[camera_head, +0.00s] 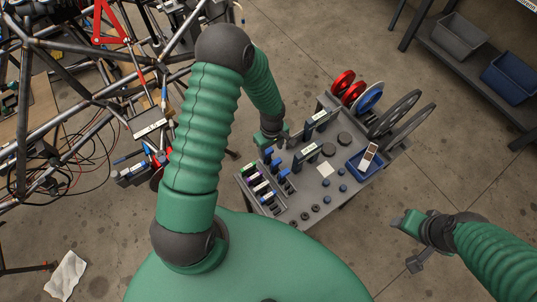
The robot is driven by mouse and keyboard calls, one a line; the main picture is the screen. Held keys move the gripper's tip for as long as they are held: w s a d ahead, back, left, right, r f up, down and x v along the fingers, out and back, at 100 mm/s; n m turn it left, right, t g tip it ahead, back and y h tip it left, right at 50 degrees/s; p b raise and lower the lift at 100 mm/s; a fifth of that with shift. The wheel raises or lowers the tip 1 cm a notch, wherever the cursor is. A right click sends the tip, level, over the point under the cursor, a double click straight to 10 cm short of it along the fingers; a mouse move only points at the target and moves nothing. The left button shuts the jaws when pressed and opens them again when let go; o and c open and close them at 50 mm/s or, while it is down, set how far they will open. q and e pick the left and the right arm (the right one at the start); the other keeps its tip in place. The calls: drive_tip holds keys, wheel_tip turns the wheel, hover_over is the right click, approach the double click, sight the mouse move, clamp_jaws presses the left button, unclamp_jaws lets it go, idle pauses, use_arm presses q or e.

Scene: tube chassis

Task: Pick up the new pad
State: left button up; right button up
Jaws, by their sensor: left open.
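A grey work cart (343,189) stands right of the middle and carries many small parts. I cannot tell for sure which of them is the new pad. A white and brown flat piece (368,157) leans in a blue bin (357,169) at the cart's right side. My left gripper (284,139) is open over the cart's left edge, close to dark upright blocks; its fingers are small and partly hidden. My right gripper (416,262) is off the cart at the lower right, away from the parts.
Red and blue discs (368,98) and dark wheels (393,113) stand along the cart's back. A tube chassis (75,95) with loose cables fills the left. A shelf with a grey bin (458,37) and a blue bin (508,78) is at upper right. A white cloth (66,275) lies on the floor.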

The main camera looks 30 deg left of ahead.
sight(270, 151)
use_arm(q)
wheel_tip(270, 151, down, 2)
drive_tip(key=shift+s+d, duration=0.1)
drive_tip(key=shift+d, duration=0.05)
drive_tip(key=shift+a+f, duration=0.3)
drive_tip(key=shift+f, duration=0.65)
drive_tip(key=shift+w+a+f, duration=0.25)
drive_tip(key=shift+a+f, duration=0.7)
drive_tip(key=shift+f, duration=0.2)
drive_tip(key=shift+s+d+r, duration=0.1)
drive_tip(key=shift+d+r, duration=0.15)
drive_tip(key=shift+d, duration=0.25)
drive_tip(key=c, duration=0.5)
drive_tip(key=shift+d, duration=0.35)
drive_tip(key=c, duration=0.4)
drive_tip(key=shift+c, duration=1.4)
drive_tip(key=shift+a, duration=0.55)
clamp_jaws()
use_arm(e)
drive_tip(key=shift+s+a+r, duration=0.1)
drive_tip(key=shift+s+r, duration=0.05)
drive_tip(key=shift+s, duration=0.05)
